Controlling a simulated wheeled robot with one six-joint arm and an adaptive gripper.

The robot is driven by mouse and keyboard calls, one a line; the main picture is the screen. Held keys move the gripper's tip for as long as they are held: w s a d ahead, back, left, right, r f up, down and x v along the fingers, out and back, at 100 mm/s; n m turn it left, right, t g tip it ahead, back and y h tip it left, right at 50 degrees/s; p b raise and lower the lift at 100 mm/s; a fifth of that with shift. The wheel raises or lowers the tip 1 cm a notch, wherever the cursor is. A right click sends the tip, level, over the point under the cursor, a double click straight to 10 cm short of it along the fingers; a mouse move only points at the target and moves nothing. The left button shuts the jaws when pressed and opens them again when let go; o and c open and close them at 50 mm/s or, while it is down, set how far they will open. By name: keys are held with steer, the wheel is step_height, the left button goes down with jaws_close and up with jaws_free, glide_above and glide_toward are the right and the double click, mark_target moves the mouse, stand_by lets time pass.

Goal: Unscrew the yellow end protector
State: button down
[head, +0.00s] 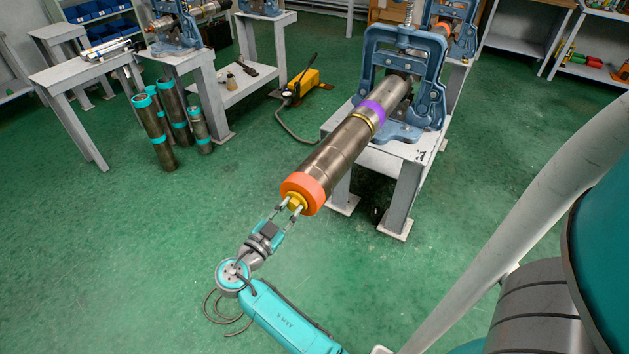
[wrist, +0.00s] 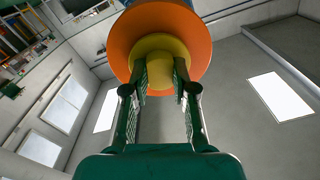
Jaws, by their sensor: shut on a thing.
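The yellow end protector (head: 296,200) sits at the near end of a long brown pipe (head: 335,152), inside an orange ring (head: 309,189). In the wrist view the yellow protector (wrist: 160,48) shows in the middle of the orange ring (wrist: 199,33). My gripper (head: 289,208) reaches it from the near side. In the wrist view its two fingers (wrist: 160,75) stand on either side of the protector's narrower yellow stub and are shut on it. The protector's threads are hidden. The pipe has a purple band (head: 372,110) farther back.
A blue pipe vise (head: 432,70) on a grey stand (head: 400,205) holds the pipe. A yellow hand pump (head: 304,82) with a hose lies on the green floor. Several pipes (head: 155,130) stand at left. The floor around my arm is clear.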

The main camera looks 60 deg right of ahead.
steer(key=n, duration=1.4)
steer(key=shift+n, duration=0.8)
steer(key=n, duration=0.3)
steer(key=shift+r, duration=0.1)
steer(key=c, duration=1.7)
jaws_free()
steer(key=shift+c, duration=0.2)
jaws_close()
steer(key=shift+a, duration=0.1)
